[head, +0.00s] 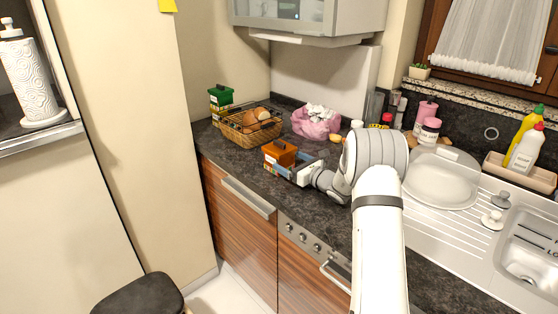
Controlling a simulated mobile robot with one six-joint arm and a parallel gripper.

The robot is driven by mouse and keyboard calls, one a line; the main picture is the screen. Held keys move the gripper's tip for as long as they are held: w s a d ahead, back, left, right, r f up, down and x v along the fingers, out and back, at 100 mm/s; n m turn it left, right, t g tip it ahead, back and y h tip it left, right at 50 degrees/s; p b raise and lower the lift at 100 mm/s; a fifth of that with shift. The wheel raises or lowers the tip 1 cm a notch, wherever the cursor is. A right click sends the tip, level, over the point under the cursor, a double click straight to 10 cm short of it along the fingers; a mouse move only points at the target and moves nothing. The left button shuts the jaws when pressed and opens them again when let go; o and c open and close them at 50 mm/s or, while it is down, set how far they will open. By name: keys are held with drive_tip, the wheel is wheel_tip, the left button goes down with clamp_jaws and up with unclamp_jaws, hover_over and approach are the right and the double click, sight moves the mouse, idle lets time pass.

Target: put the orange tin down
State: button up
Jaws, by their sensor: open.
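The orange tin (280,151) stands upright on the dark stone worktop, near its front edge and left of my arm. My gripper (290,171) is at the tin's right and front side, with its jaws open. Its fingers are small and dark in this view and overlap the lower part of the tin. I cannot tell whether a finger still touches the tin.
A wicker basket (239,128) with bread, a green tin (221,95) and a pink cloth-like bag (317,123) stand behind. Several bottles and jars stand right of my arm, by the sink (527,250). A dark stool seat (138,294) is below.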

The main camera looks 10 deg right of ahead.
drive_tip(key=v, duration=0.6)
drive_tip(key=s+a+r+n+g+y, duration=0.1)
drive_tip(key=s+a+r+n+g, duration=0.2)
drive_tip(key=s+a+n+g, duration=0.35)
drive_tip(key=s+a+r+n+g, duration=0.35)
drive_tip(key=s+a+n, duration=0.4)
drive_tip(key=s, duration=0.45)
drive_tip(key=s+d+n+g+h, duration=0.1)
drive_tip(key=s+d+n+h, duration=0.1)
drive_tip(key=s+n, duration=0.3)
drive_tip(key=s+d+n+h, duration=0.2)
drive_tip(key=s+n+h, duration=0.3)
drive_tip(key=s, duration=0.6)
drive_tip(key=s+d+f+n+g+h, duration=0.1)
drive_tip(key=s+d+n+h, duration=0.2)
drive_tip(key=s, duration=0.5)
drive_tip(key=shift+s+n+g+h, duration=0.35)
drive_tip(key=shift+n+h, duration=0.15)
drive_tip(key=shift+n, duration=0.7)
